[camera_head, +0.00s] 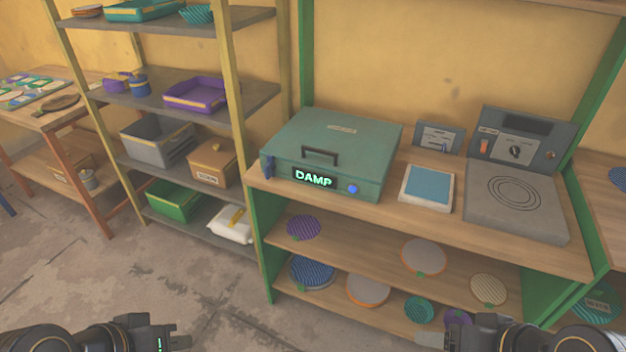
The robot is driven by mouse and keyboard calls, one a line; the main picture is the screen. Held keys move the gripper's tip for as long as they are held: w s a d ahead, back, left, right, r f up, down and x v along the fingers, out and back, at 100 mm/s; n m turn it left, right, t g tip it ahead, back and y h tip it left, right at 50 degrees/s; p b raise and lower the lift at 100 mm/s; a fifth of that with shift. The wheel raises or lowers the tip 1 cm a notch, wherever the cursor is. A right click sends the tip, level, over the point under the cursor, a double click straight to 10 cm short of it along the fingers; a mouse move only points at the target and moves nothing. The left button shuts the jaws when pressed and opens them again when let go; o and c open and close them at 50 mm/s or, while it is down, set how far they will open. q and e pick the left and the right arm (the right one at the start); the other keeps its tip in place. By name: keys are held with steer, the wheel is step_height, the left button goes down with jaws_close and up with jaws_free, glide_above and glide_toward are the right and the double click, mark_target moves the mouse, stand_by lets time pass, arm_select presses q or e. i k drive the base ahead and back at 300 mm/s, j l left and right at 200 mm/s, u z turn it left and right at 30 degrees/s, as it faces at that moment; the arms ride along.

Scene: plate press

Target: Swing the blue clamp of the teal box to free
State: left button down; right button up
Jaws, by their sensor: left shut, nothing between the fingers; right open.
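The teal box (345,135) stands lidded on the wooden top of the green-framed bench, with a dark handle (320,156) on its front part. Its front display (314,178) reads "DAMP". A narrow blue clamp (268,167) sits upright at the box's front left corner; its exact setting is too small to tell. A round blue knob (352,188) is at the front right. My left gripper (182,341) is shut and empty at the bottom left, well away from the box. My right gripper (432,341) is open and empty at the bottom, in front of the bench.
Right of the box are a blue-topped pad (427,187) and a grey hot-plate unit (516,200). Round plates such as an orange-rimmed one (367,290) lie on the shelves below. A storage rack (190,100) stands left. The floor (190,290) before it is clear.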

mark_target(269, 170)
steer(key=i+j+u, duration=0.1)
steer(key=j+u, duration=0.2)
steer(key=i+j+u, duration=0.15)
steer(key=j+u, duration=0.15)
steer(key=i+j+u, duration=0.15)
steer(key=j+u, duration=0.15)
